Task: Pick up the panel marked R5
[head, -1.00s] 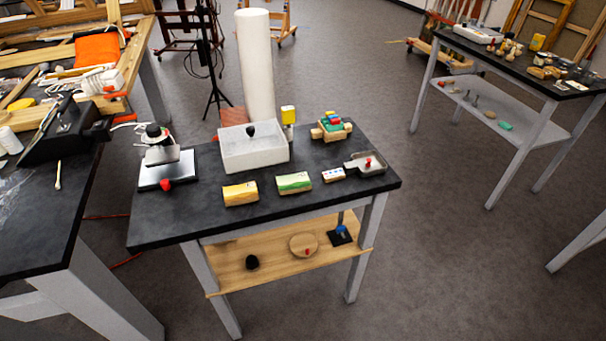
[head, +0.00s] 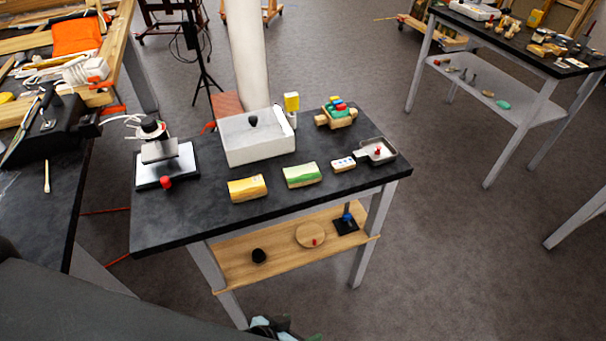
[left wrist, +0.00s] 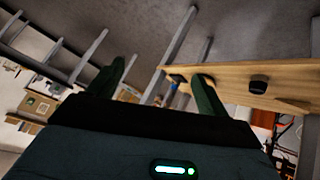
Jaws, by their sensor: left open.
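Two small painted panels lie near the front edge of the black-topped table (head: 190,225): a yellow one (head: 248,188) and, to its right, a green one (head: 302,175). Their markings are too small to read, so I cannot tell which is R5. My left gripper (head: 284,328) shows partly at the bottom edge of the head view, low in front of the table and away from both panels. In the left wrist view its two fingers (left wrist: 160,88) are apart with nothing between them. My right gripper is not in view.
Behind the panels stands a white box (head: 258,143) with a black knob. A black-and-white device (head: 166,165) is left, a small white block (head: 343,164) and a metal tray (head: 388,158) right. A wooden shelf (head: 235,258) below holds small items.

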